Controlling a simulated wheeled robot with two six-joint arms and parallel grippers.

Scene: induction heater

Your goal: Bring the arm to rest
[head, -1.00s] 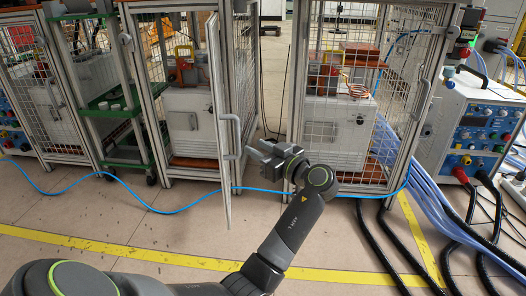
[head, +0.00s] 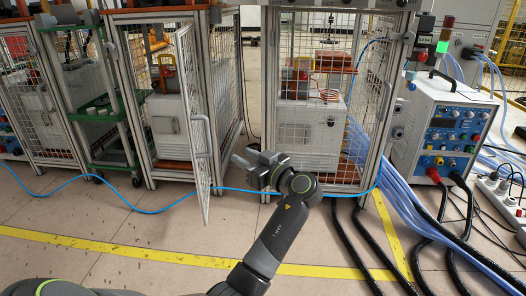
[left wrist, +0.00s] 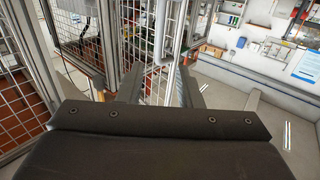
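My left gripper (head: 250,163) is at the end of my dark arm, which reaches up from the bottom of the head view. It is in front of the gap between two mesh cages and to the right of an open mesh door (head: 193,120). The door's grey handle (head: 206,135) shows a little to the gripper's left, apart from it. In the left wrist view the two fingers (left wrist: 160,88) stand apart with nothing held between them. Mesh panels and grey posts show beyond them. My right gripper is not in view.
The right cage (head: 312,135) holds a white unit with a copper coil. A control box (head: 435,125) stands right of it. A blue cable (head: 160,207) and black cables (head: 355,245) run on the floor. Tiled floor with a yellow line (head: 150,255) is open in front.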

